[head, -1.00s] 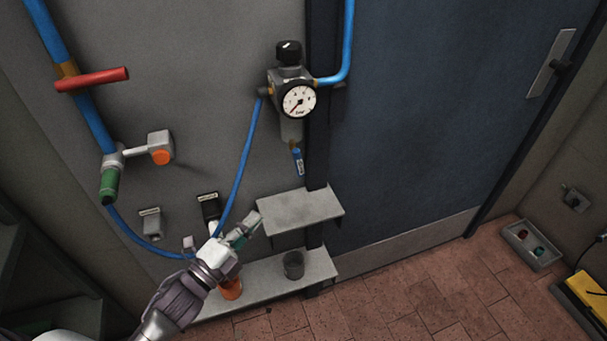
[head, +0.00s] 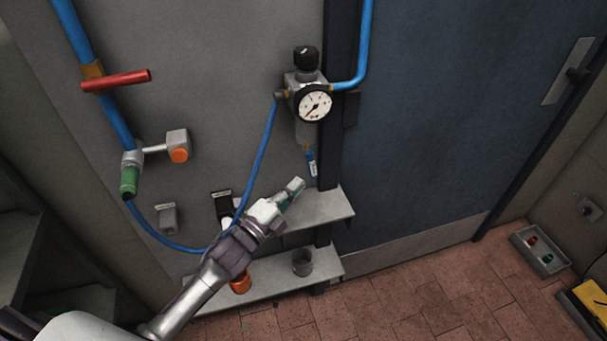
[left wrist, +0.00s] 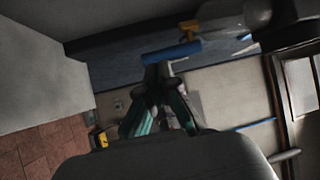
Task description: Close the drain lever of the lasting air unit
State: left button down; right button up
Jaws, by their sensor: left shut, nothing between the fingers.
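The air unit (head: 306,100) is on the wall, with a black knob on top, a round white gauge and a clear bowl below. Its blue drain lever (head: 311,165) hangs down under the bowl, tilted slightly. My left gripper (head: 294,186) is shut and empty, just below and left of the lever. In the left wrist view, the blue lever (left wrist: 172,53) lies crosswise just beyond the shut fingertips (left wrist: 158,72), with the brass drain fitting (left wrist: 188,28) beside it. Whether the fingertips touch the lever I cannot tell. My right gripper is not in view.
A grey shelf (head: 325,212) lies behind and under my left gripper. A lower shelf (head: 270,283) holds a grey cup (head: 303,262) and an orange cup (head: 241,284). A blue hose (head: 262,160) and a red-handled valve (head: 117,80) are left.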

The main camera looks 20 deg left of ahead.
aim_at(312, 164)
pick_arm(q)
jog(key=x, duration=0.3)
jog(key=shift+w, duration=0.15)
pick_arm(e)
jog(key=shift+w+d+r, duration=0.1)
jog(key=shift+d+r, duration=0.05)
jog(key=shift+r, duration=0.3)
pick_arm(q)
jog(key=shift+d, duration=0.1)
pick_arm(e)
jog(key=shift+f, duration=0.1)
